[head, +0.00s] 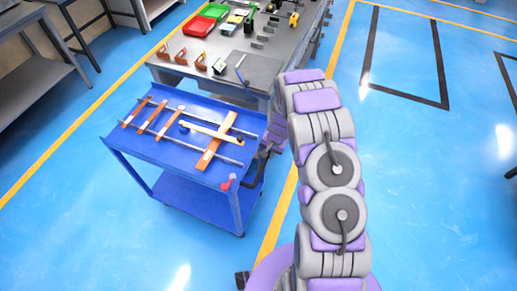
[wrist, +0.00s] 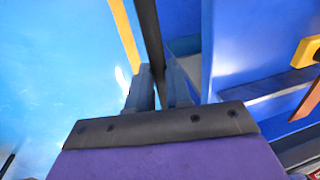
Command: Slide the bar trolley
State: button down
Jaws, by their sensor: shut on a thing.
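The blue bar trolley (head: 175,158) stands on the floor at centre left in the head view, with a top tray and a lower shelf. Its blue panels (wrist: 225,50) fill the right of the wrist view. Copper bars and a yellow-handled tool lie across thin rods on its top. My gripper (wrist: 160,82) is shut on a dark handle bar (wrist: 149,35), which runs between its fingers. In the head view, my arm reaches to the trolley's right side, and the arm partly hides the grip.
A grey workbench (head: 262,70) with red and green trays (head: 198,27) and small parts stands just behind the trolley. Grey tables stand at the upper left. A yellow floor line (head: 283,207) runs beside the trolley. Blue floor is clear at left and right.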

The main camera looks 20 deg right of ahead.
jog(key=s+d, duration=1.2)
jog(key=d, duration=0.4)
jog(key=shift+s+d+p, duration=0.15)
jog(key=shift+d+p, duration=0.05)
jog(key=shift+p, duration=0.1)
jog(key=shift+f, duration=0.1)
jog(key=c, duration=1.1)
grip_release()
jog(key=shift+o, duration=0.2)
notch_tip(320, 180, up, 17)
jog(key=s+d+p, duration=0.1)
jog(key=d+p, duration=0.1)
jog(key=shift+s+d+p, duration=0.35)
jog(key=shift+d, duration=0.05)
